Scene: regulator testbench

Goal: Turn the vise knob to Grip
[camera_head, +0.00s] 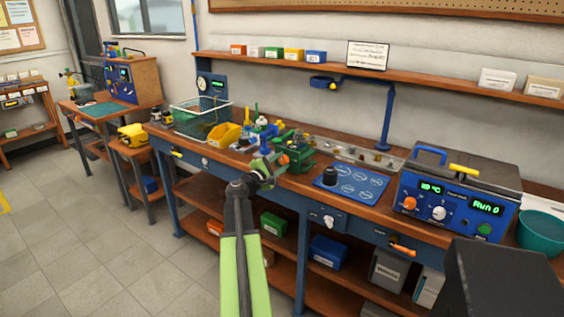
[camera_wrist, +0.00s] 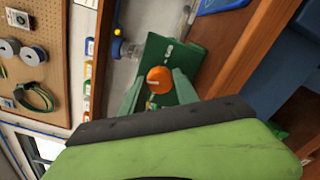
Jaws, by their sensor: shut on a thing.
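The green vise (camera_head: 300,153) stands at the front of the workbench, partly hidden by my arm. Its round orange knob (camera_head: 284,159) faces the room. In the wrist view the orange knob (camera_wrist: 159,78) sits between the two green fingers of my gripper (camera_wrist: 158,88), on the face of the vise (camera_wrist: 158,50). My gripper (camera_head: 272,168) is shut on the knob. A small white mark shows on the vise face above the knob, and another small label below it. I cannot read either, so the knob's setting is unclear.
A blue mat (camera_head: 350,182) with a black knob-like piece lies right of the vise. A blue instrument box (camera_head: 455,200) stands further right. A yellow bin (camera_head: 222,137) and wire basket (camera_head: 196,122) are to the left. Open floor (camera_head: 130,240) lies front left.

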